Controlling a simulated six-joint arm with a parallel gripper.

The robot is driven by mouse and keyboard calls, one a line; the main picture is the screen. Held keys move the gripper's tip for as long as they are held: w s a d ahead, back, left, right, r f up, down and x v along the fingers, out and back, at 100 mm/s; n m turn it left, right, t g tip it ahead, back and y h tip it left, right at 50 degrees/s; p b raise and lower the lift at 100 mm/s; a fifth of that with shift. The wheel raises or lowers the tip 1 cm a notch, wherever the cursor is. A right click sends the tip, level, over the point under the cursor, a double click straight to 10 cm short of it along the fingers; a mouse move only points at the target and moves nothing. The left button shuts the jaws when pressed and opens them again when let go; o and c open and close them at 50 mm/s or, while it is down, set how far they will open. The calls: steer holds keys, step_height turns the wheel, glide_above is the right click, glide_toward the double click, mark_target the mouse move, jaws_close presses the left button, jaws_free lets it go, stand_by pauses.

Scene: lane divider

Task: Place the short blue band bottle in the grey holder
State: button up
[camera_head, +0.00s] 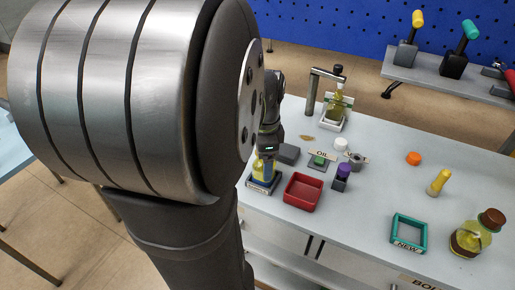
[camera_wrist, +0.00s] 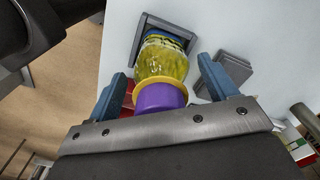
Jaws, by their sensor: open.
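The short bottle with yellow liquid (camera_head: 261,172) stands under my gripper in the head view. In the wrist view the bottle (camera_wrist: 163,62) shows a purple cap (camera_wrist: 160,97), a yellow collar and a bit of blue band at its far end. Its base sits within the square grey holder (camera_wrist: 185,31), which also shows in the head view as a dark frame with a label (camera_head: 263,188). My gripper (camera_wrist: 162,82) is open, its two blue fingers on either side of the bottle with gaps. My gripper (camera_head: 266,153) partly hides the bottle's top in the head view.
A red tray (camera_head: 303,192) stands just right of the holder, and a grey block (camera_head: 288,153) behind it. A purple-capped bottle (camera_head: 342,176), a teal frame (camera_head: 408,232) and a large bottle (camera_head: 474,236) stand farther right. A metal stand (camera_head: 313,92) is at the back.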

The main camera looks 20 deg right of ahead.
step_height(320, 180, up, 12)
steer(key=shift+r, duration=0.1)
stand_by(0.5)
step_height(320, 180, down, 12)
steer(key=shift+f, duration=0.25)
step_height(320, 180, up, 3)
steer(key=shift+f, duration=0.1)
steer(key=shift+r, duration=0.55)
steer(key=shift+f, duration=0.15)
